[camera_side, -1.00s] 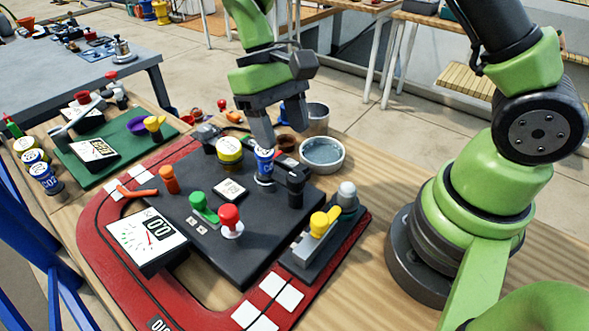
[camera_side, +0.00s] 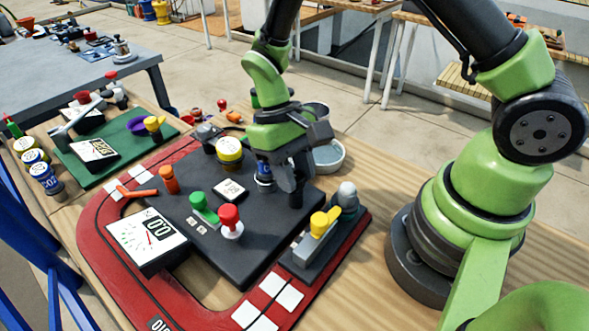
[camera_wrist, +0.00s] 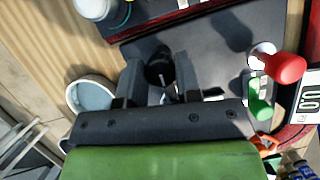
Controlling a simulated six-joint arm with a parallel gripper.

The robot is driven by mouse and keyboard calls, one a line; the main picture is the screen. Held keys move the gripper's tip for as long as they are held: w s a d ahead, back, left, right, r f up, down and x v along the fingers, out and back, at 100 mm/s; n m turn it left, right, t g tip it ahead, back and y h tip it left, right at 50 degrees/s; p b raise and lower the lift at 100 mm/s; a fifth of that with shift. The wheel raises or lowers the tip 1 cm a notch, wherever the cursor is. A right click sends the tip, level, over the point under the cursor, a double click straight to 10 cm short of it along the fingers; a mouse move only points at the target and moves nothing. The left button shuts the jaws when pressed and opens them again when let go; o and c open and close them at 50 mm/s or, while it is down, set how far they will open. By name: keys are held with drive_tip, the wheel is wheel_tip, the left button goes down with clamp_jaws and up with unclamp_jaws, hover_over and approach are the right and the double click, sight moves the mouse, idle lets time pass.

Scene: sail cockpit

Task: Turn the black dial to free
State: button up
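The black dial (camera_wrist: 160,69) is a dark round knob with a pale line on it, on the dark panel. It sits between the two fingers of my gripper (camera_wrist: 158,78) in the wrist view, with a visible gap on at least one side. In the side view my gripper (camera_side: 283,182) is low over the right back part of the panel (camera_side: 225,262) and mostly hides the dial. The fingers look open. I cannot tell whether either finger touches the dial, or read its setting.
A red-knobbed lever (camera_side: 230,218), a green switch (camera_side: 203,205) and a yellow-handled lever (camera_side: 322,222) stand near the front.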

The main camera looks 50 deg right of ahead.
drive_tip(key=shift+c, duration=0.4)
drive_tip(key=m+y, duration=0.1)
drive_tip(key=m, duration=0.2)
drive_tip(key=m+t+y, duration=0.1)
drive_tip(key=m, duration=0.1)
drive_tip(key=shift+m, duration=0.4)
drive_tip(key=m+t, duration=0.1)
drive_tip(key=m, duration=0.2)
drive_tip(key=m+t+y, duration=0.1)
drive_tip(key=m, duration=0.1)
drive_tip(key=shift+d+m, duration=0.1)
drive_tip(key=shift+m, duration=0.6)
drive_tip(key=o, duration=0.9)
drive_tip(key=shift+s, duration=0.1)
drive_tip(key=v, duration=1)
